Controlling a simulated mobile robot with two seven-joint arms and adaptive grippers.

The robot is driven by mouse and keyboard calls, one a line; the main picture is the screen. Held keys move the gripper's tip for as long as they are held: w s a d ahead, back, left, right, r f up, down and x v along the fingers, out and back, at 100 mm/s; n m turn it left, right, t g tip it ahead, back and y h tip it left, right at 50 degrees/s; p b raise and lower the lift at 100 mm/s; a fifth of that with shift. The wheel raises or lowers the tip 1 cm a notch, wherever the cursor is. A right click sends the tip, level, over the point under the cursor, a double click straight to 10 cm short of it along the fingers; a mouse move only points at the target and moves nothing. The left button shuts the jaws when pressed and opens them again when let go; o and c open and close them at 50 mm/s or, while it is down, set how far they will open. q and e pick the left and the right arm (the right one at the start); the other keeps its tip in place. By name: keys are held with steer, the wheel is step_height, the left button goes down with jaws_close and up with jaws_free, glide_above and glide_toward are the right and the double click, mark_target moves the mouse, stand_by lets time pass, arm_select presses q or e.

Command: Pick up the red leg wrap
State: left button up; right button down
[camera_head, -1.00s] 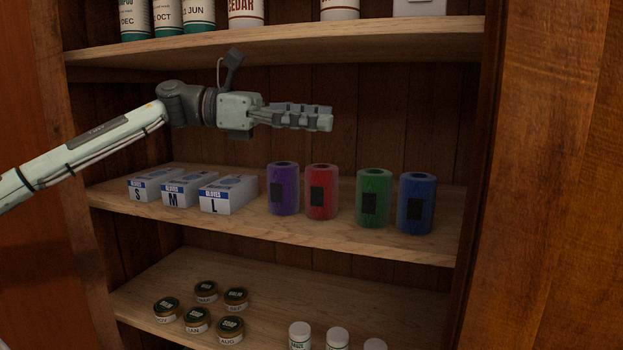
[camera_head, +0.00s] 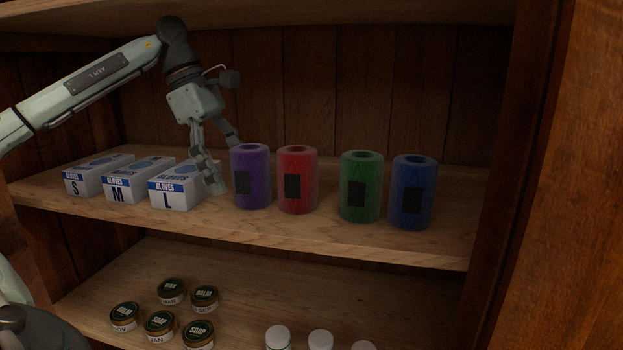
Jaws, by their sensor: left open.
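The red leg wrap (camera_head: 298,180) is an upright roll with a dark patch on its front. It stands on the middle shelf between the purple wrap (camera_head: 251,176) and the green wrap (camera_head: 361,186). The blue wrap (camera_head: 413,192) stands at the right end of the row. My left gripper (camera_head: 228,164) is open and points down, left of the purple wrap. One finger is by the L gloves box and the other reaches toward the back of the purple wrap, its tip partly hidden. The gripper looks empty and apart from the red wrap. My right gripper is not in view.
Glove boxes marked S (camera_head: 98,175), M (camera_head: 139,181) and L (camera_head: 176,188) stand left of the wraps. The middle shelf (camera_head: 330,231) has a narrow front strip clear. An upper shelf (camera_head: 300,14) lies overhead. Several tins and jars stand below.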

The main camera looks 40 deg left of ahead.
mark_target(262, 172)
arm_select(q)
steer(key=w+d, duration=0.1)
steer(key=w+d+p, duration=0.1)
steer(key=d, duration=0.1)
steer(key=w+d, duration=0.1)
steer(key=d, duration=0.1)
steer(key=shift+r, duration=0.15)
steer(key=w+d, duration=0.1)
steer(key=w+d+p, duration=0.1)
steer(key=d, duration=0.1)
steer(key=w+d+p, duration=0.1)
steer(key=d, duration=0.1)
steer(key=shift+f, duration=0.65)
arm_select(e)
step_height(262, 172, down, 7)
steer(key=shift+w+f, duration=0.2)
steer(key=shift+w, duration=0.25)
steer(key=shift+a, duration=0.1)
arm_select(q)
steer(key=c, duration=1.2)
steer(key=shift+c, duration=0.5)
steer(key=shift+r, duration=0.1)
